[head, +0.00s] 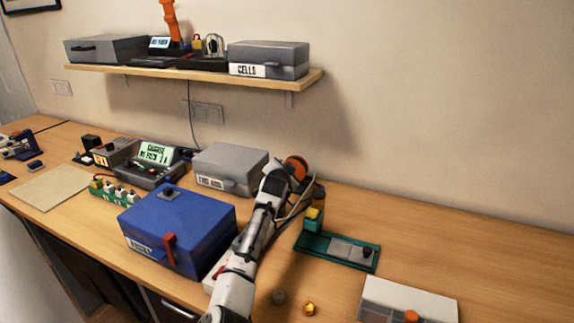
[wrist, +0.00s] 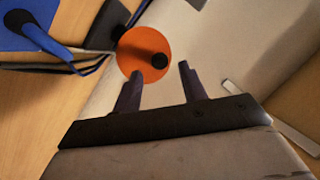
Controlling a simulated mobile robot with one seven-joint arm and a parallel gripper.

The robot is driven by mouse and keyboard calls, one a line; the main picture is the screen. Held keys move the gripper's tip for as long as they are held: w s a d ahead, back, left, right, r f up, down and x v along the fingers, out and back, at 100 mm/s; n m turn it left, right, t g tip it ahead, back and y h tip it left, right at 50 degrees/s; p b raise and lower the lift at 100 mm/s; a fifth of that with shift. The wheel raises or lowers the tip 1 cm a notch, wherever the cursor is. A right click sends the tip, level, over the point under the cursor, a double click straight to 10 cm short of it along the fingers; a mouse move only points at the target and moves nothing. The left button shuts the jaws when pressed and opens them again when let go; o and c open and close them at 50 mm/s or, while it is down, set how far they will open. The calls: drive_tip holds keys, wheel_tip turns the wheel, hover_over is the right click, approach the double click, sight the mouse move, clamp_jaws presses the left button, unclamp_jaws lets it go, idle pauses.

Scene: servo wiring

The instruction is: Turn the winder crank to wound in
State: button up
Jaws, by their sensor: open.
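An orange disc (wrist: 133,50) with a black knob (wrist: 159,61) shows in the wrist view and looks like the winder crank. An orange round part (head: 297,166) also shows at the far end of my arm in the head view; I cannot tell if it is the same disc. My gripper (wrist: 172,70) is open, with its two dark fingers apart and nothing between them. The knob appears just beyond the left fingertip; I cannot tell whether they touch. In the head view my arm hides the gripper's fingers and much of the area around them.
A blue box (head: 185,222) with a red latch stands left of my arm, and a grey case (head: 228,165) stands behind it. A green-based fixture (head: 320,248) lies to the right. A white tray (head: 425,300) is at the front right. The right rear tabletop is clear.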

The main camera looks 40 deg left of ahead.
drive_tip(key=shift+p+x, duration=0.3)
drive_tip(key=shift+x, duration=1.55)
drive_tip(key=shift+c, duration=0.3)
clamp_jaws()
drive_tip(key=m+y+b, duration=0.1)
drive_tip(key=b, duration=0.1)
drive_tip(key=d+m+b, duration=0.1)
drive_tip(key=m, duration=0.1)
drive_tip(key=m+y+b, duration=0.1)
drive_tip(key=b, duration=0.1)
drive_tip(key=shift+w+d+t+y+b, duration=0.2)
drive_tip(key=shift+d+t+y+b, duration=0.1)
